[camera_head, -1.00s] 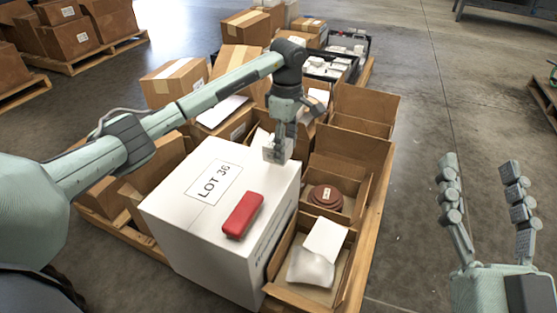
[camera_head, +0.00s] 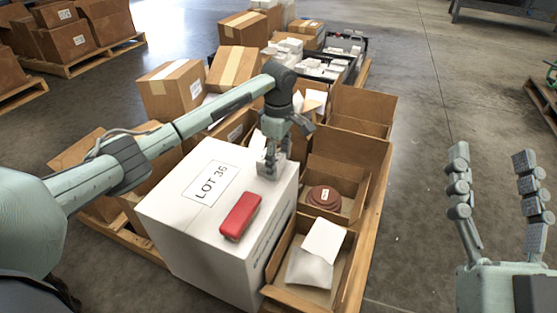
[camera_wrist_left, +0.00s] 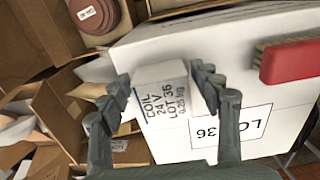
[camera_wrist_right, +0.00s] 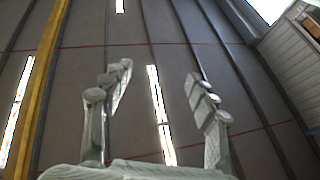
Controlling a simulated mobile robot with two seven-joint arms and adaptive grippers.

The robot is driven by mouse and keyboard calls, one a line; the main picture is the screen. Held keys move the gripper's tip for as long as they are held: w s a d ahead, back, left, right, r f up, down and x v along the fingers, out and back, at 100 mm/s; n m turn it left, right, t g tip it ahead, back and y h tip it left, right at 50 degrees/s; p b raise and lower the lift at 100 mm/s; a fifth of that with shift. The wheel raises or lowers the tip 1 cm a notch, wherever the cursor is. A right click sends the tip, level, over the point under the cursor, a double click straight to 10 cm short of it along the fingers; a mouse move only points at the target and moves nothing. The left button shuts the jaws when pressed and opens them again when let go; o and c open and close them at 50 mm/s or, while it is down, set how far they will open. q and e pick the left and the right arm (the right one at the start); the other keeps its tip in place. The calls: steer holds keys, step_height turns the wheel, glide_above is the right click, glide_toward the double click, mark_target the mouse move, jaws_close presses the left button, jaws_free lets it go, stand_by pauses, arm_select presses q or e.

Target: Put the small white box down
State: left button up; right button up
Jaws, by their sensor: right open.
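The small white box (camera_head: 269,167) is between the fingers of my left gripper (camera_head: 272,155), which is shut on it. It is at the far right corner of the large white LOT 36 box (camera_head: 185,228), low over or on its top; I cannot tell if it touches. In the left wrist view the small white box (camera_wrist_left: 162,100) shows printed text, "COIL 24 V LOT 36", with fingers at both sides. My right gripper (camera_head: 494,165) is open and empty, off to the right above the floor; its spread fingers (camera_wrist_right: 160,90) also show in the right wrist view.
A red object (camera_head: 240,215) lies on the large box's top. Open cartons stand right of it, one with a brown round item (camera_head: 324,196), one with white packing (camera_head: 310,268). More cartons (camera_head: 172,88) and a dark crate (camera_head: 325,68) stand behind.

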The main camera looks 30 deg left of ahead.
mark_target(279, 159)
arm_select(q)
steer(key=shift+o, duration=0.3)
step_height(279, 159, up, 12)
steer(key=p, duration=0.1)
steer(key=shift+r+p, duration=0.15)
steer(key=shift+p, duration=0.2)
arm_select(e)
steer(key=shift+w+f+g+h, duration=0.15)
steer(key=shift+w+f+g, duration=0.15)
steer(key=shift+f+g, duration=0.4)
steer(key=shift+w+f+g+h, duration=0.25)
steer(key=shift+f+g, duration=0.2)
steer(key=shift+f, duration=0.5)
steer(key=shift+w+f+g+h, duration=0.1)
steer(key=shift+w+f+g, duration=0.2)
steer(key=shift+f+g, duration=0.4)
